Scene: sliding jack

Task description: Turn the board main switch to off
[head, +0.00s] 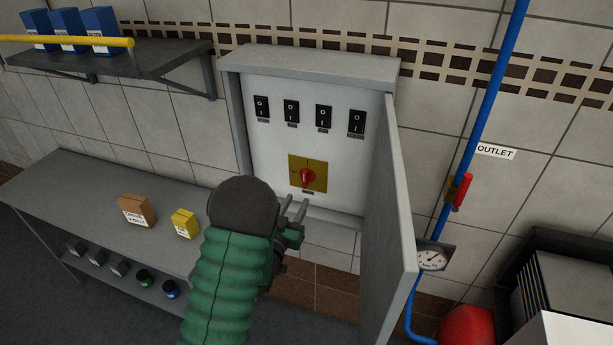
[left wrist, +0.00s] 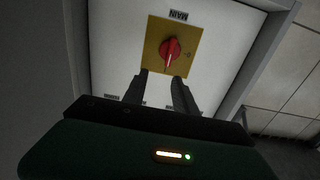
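The board (head: 270,150) is an open grey wall cabinet with a white panel. Its main switch is a red rotary knob (head: 307,178) on a yellow plate (head: 294,163), low on the panel. In the left wrist view the knob (left wrist: 171,49) sits on its yellow plate (left wrist: 155,57) beside a label reading MAIN (left wrist: 179,15). My left gripper (head: 293,208) is just below the knob, its two fingers apart and pointing at the plate. In the left wrist view the fingers (left wrist: 162,82) are open with nothing between them, short of the knob. My right gripper is not seen.
Several black rocker switches (head: 291,111) line the panel above. The cabinet door (head: 388,200) stands open on the right. A blue pipe (head: 480,130) with a red valve handle (head: 463,191) and a gauge (head: 432,257) is further right. A grey bench (head: 90,205) holds boxes at left.

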